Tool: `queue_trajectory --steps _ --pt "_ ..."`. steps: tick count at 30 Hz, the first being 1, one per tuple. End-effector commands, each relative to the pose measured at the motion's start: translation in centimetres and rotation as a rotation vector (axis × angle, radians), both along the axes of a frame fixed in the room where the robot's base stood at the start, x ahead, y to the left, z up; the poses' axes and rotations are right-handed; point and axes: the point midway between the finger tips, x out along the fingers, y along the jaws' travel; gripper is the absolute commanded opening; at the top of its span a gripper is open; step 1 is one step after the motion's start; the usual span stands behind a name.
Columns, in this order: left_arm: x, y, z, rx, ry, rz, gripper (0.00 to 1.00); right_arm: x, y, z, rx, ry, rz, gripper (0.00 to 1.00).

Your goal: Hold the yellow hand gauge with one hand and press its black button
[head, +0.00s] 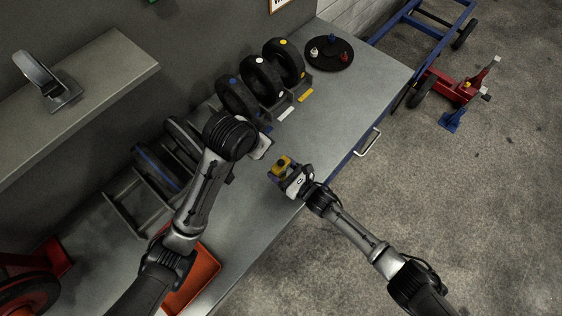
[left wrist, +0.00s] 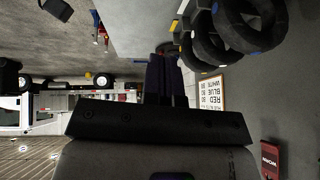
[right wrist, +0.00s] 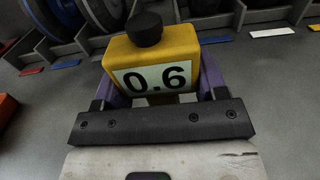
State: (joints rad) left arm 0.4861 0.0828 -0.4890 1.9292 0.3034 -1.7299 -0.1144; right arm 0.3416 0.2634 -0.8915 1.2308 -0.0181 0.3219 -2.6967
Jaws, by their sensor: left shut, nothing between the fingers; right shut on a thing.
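The yellow hand gauge (head: 282,163) is held by my right gripper (head: 281,174) above the grey bench, near its front edge. In the right wrist view the gauge (right wrist: 152,62) sits between the purple fingers, its display reads 0.6, and its black button (right wrist: 145,29) stands on top with nothing touching it. My left gripper (head: 267,141) is to the upper left of the gauge in the head view, apart from it. In the left wrist view the left gripper's fingers (left wrist: 166,75) are together with nothing between them.
Several black wheels (head: 262,80) stand in a rack at the back of the bench, with coloured tags in front. A round black tray (head: 329,53) holds small coloured pieces at the far end. A red-orange bin (head: 196,280) lies near my left arm. The bench (head: 370,85) is clear towards its right.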

Motion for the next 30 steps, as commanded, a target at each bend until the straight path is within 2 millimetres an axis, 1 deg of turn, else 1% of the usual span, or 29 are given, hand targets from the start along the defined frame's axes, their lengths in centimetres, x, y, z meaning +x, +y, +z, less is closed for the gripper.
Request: queue_trajectory --steps 1,3,7,12,15,18,24,30 --pt "1.5 0.9 1.0 0.038 -0.021 0.001 0.0 0.0 0.0 -0.1 -0.001 0.001 0.0 0.38" --pt "2.7 1.3 1.1 0.054 0.008 -0.04 0.0 0.0 0.0 -0.1 -0.001 0.001 0.0 0.38" --pt "3.2 0.5 0.0 -0.013 0.109 -0.128 0.0 0.0 0.0 -0.1 -0.001 0.001 0.0 0.38" --pt "2.2 -1.3 -2.1 -0.167 0.268 -0.2 0.0 0.0 0.0 0.0 -0.001 0.001 0.0 0.38" --pt "1.5 -2.5 -2.6 -0.265 0.343 -0.225 0.0 0.0 0.0 0.0 -0.001 0.001 0.0 0.38" --pt "1.0 -3.6 -2.5 -0.354 0.395 -0.236 0.0 0.0 0.0 0.0 -0.001 0.001 0.0 0.38" --pt "0.5 -4.8 -1.6 -0.47 0.441 -0.242 0.0 0.0 0.0 0.0 -0.001 0.001 0.0 0.38" --pt "0.6 -5.1 -1.3 -0.496 0.443 -0.221 0.0 0.0 0.0 -0.1 -0.001 0.001 0.0 0.38"
